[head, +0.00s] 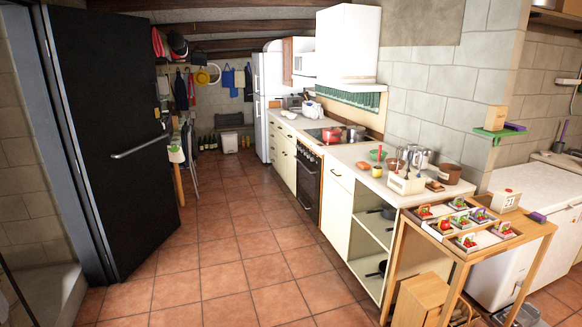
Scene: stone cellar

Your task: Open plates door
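No plates show, and I cannot tell for certain which door is the plates door. A cream cabinet door (336,212) under the counter, between the black oven and the open shelves, looks shut. Further back, more cream cabinet fronts (283,165) under the counter also look shut. A large black door (105,130) with a metal bar handle (139,147) stands at the left, swung out beside its frame. My gripper is not in view.
The tiled floor (225,255) is clear down the middle. A wooden table (462,254) with small trays of fruit and vegetables stands at the front right, a wooden stool (424,296) beneath it. The black oven (308,183) and white fridge (268,95) line the right side.

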